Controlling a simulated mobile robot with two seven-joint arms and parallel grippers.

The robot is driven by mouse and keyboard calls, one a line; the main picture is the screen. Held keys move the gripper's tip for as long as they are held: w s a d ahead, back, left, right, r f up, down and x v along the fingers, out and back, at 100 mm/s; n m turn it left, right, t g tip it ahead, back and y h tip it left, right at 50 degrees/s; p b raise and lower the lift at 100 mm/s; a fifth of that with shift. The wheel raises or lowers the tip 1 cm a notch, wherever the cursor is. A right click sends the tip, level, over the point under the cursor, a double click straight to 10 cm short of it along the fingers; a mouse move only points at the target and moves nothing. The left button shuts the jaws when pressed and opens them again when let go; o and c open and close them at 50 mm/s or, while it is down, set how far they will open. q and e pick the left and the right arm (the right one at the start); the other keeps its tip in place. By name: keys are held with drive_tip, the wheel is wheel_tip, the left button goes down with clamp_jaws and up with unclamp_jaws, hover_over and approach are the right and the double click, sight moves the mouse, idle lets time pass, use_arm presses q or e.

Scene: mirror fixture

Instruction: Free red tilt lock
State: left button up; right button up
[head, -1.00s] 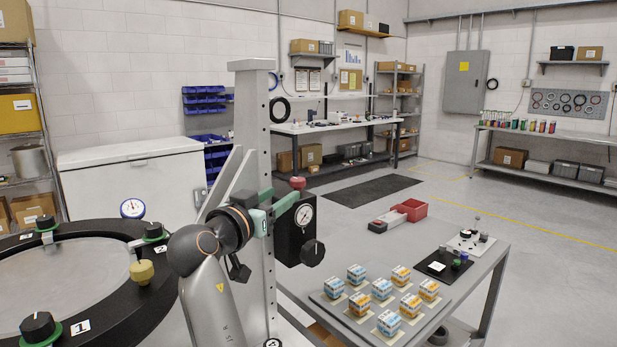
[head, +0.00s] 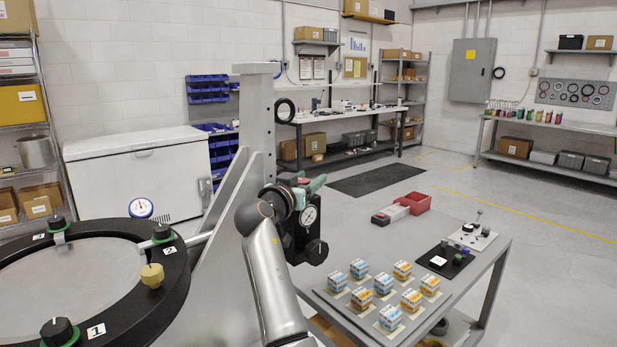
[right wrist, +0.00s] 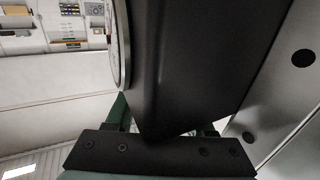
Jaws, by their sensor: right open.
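A black block (head: 297,240) with a round white dial (head: 308,215) and a black side knob (head: 317,251) is mounted on the grey upright. A small red piece, likely the red tilt lock (head: 302,181), shows at its top, mostly hidden by my right gripper. My right gripper (head: 318,183), with green fingers, is open at the top of the block. In the right wrist view the black block (right wrist: 200,55) fills the middle, close in front of the fingers (right wrist: 165,118); the red lock is not visible there. I cannot tell contact. My left gripper is out of view.
The grey upright (head: 258,115) stands beside the block. At left is a black ring (head: 172,298) with numbered black knobs and a yellow knob (head: 152,275).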

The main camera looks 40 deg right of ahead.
clamp_jaws()
idle(0.4)
drive_tip(key=shift+t, duration=0.3)
